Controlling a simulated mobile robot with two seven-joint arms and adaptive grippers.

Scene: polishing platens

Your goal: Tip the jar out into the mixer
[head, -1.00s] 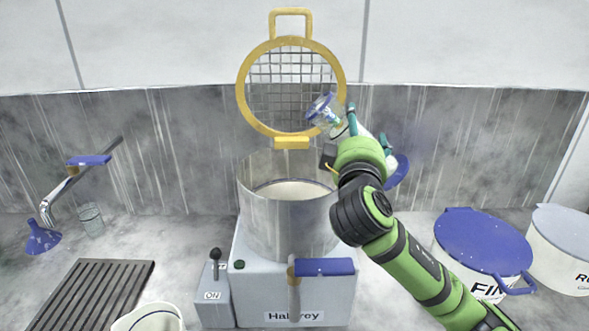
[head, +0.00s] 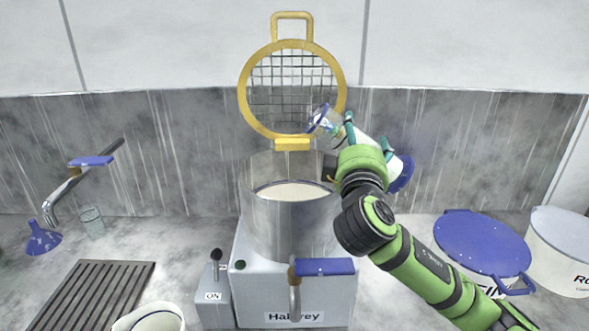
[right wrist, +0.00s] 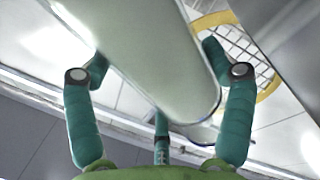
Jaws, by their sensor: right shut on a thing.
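The mixer (head: 293,225) is a grey metal bowl on a pale base, standing in the middle of the head view with pale contents (head: 293,190) inside. Its yellow-rimmed grid guard (head: 243,93) stands raised behind the bowl. In the right wrist view the gripper's teal fingers (right wrist: 158,85) straddle the pale jar body (right wrist: 150,50). My left gripper is not in view.
A blue-lidded tub (head: 482,243) and a white-lidded tub (head: 560,250) stand at the right. A switch lever (head: 215,265) stands beside the mixer.

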